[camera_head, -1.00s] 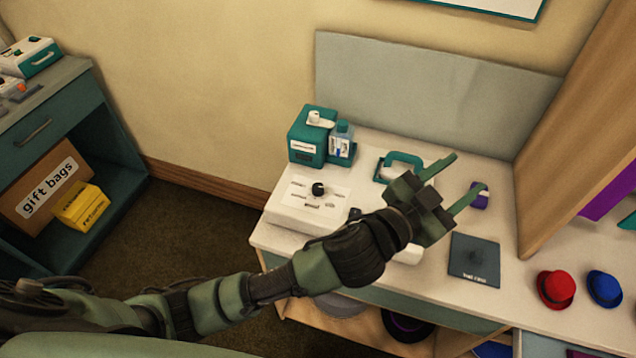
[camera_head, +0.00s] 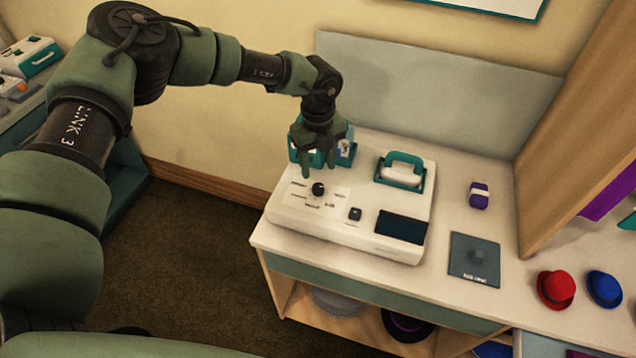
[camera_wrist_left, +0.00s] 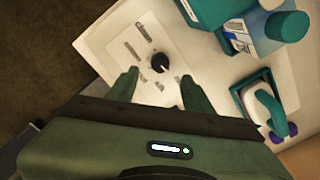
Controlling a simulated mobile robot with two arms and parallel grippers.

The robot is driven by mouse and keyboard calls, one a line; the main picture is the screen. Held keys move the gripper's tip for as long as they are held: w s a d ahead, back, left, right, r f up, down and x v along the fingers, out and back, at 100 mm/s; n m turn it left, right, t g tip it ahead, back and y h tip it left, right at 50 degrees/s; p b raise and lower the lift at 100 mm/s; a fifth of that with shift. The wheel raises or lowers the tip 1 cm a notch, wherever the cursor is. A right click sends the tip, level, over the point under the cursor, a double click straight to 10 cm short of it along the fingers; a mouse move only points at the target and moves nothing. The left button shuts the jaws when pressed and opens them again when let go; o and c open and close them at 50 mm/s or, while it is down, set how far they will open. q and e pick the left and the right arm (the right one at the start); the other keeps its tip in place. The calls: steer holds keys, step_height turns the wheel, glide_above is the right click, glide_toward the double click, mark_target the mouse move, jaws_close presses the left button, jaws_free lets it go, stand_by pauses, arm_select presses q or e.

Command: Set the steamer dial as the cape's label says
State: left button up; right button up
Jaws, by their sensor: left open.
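The steamer (camera_head: 375,225) is a white box on the counter, with a black dial (camera_head: 318,189) ringed by small printed labels too small to read. A small black knob (camera_head: 355,214) and a dark screen (camera_head: 400,227) are on its top. My left gripper (camera_head: 319,172) points down above the dial, open and empty. In the left wrist view, the dial (camera_wrist_left: 160,63) shows ahead of and between the two open fingers (camera_wrist_left: 155,90), apparently untouched. No cape can be made out, and its label is not seen. My right gripper is not in view.
A teal handled iron-like head (camera_head: 402,170) sits at the steamer's back. A teal dispenser and blue bottle (camera_head: 345,148) stand behind my gripper. A purple roll (camera_head: 479,195), a grey plate (camera_head: 475,260) and red (camera_head: 556,289) and blue hats (camera_head: 604,288) are to the right.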

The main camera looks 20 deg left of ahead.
mark_target(318, 186)
arm_select(q)
step_height(318, 186, down, 6)
steer(key=shift+f+p, duration=0.1)
steer(key=shift+p, duration=0.75)
steer(key=shift+f, duration=0.7)
jaws_close()
